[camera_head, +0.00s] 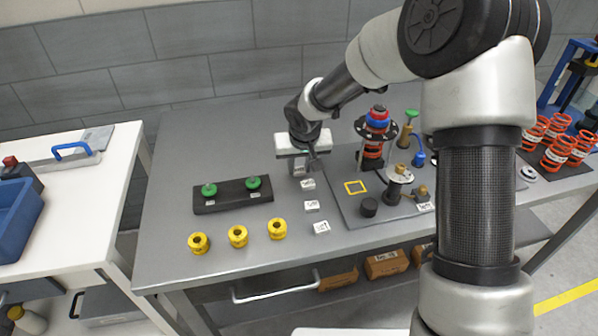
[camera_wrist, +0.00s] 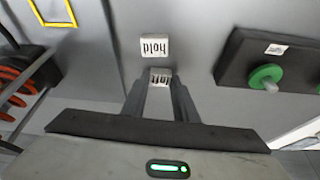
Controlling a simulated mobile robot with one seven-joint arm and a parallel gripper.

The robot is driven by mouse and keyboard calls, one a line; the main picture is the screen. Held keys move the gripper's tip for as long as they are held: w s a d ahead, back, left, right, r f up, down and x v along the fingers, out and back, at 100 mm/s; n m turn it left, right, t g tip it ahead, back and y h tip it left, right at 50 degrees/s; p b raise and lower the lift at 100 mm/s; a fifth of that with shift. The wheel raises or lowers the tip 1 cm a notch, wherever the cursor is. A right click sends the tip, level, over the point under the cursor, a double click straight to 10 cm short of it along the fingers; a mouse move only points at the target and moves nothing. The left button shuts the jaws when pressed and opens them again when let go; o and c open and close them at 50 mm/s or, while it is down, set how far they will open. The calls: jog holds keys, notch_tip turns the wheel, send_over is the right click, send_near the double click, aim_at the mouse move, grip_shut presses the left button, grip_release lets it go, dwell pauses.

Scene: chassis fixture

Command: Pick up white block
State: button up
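My gripper (camera_head: 299,168) points down over the grey table, behind a row of small white blocks. In the wrist view a white block (camera_wrist: 160,77) with dark lettering shows between my fingertips (camera_wrist: 161,82). The fingers hide its sides, so I cannot tell whether they touch it or whether it is off the table. A white block marked "hold" (camera_wrist: 155,45) lies just beyond the fingertips, apart from them. In the head view the nearest white block (camera_head: 308,184) lies just in front of my gripper, with a middle one (camera_head: 312,206) and a front one (camera_head: 321,228) beyond.
A black holder (camera_head: 232,197) with two green knobs stands left of my gripper. Yellow rings (camera_head: 238,236) stand along the front. A grey plate (camera_head: 345,205) at right bears a yellow square outline (camera_head: 355,187), a red and blue stack (camera_head: 374,140) and dark fittings.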

jog(key=c, duration=0.4)
